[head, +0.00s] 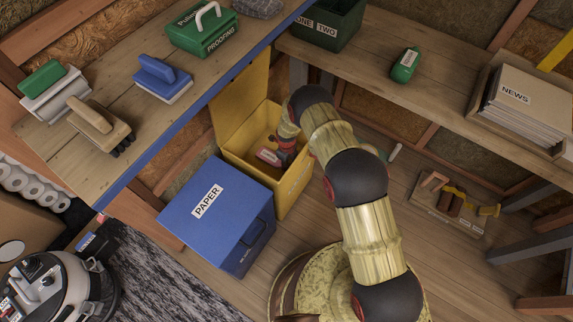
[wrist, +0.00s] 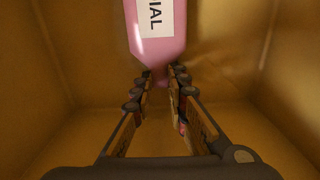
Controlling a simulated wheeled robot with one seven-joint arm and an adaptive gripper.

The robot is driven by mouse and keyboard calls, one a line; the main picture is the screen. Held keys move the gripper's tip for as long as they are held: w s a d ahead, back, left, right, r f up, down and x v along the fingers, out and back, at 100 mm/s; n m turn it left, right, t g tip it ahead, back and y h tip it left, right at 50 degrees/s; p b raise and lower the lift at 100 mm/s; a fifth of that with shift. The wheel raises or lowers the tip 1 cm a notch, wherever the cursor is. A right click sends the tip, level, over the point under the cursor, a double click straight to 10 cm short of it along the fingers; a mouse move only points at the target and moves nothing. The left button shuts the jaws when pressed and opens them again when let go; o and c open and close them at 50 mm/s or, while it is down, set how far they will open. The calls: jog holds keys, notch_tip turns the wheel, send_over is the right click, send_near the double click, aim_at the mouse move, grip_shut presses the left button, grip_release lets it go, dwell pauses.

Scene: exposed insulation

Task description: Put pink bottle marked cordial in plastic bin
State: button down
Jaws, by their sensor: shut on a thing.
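The pink bottle (wrist: 158,48) has a white label, of which "IAL" shows in the wrist view. My gripper (wrist: 160,80) is shut on its narrow near end, with a finger on each side. Yellow-brown bin walls surround the bottle and gripper in that view. In the head view, my gripper (head: 283,148) reaches down inside the open yellow bin (head: 295,187), whose lid is raised at the back. The bottle (head: 268,157) shows partly there, below the rim. The writing on the bin's front is too small to read. I cannot tell whether the bottle touches the bin floor.
A closed blue bin marked PAPER (head: 232,205) stands just left of the yellow bin. A workbench (head: 130,75) with brushes and a green box runs along the left. A shelf (head: 440,90) at the back holds a green bottle (head: 405,65) and a NEWS crate (head: 515,100).

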jog(key=c, duration=1.7)
grip_release()
notch_tip(320, 180, up, 12)
jog(key=shift+f, duration=0.1)
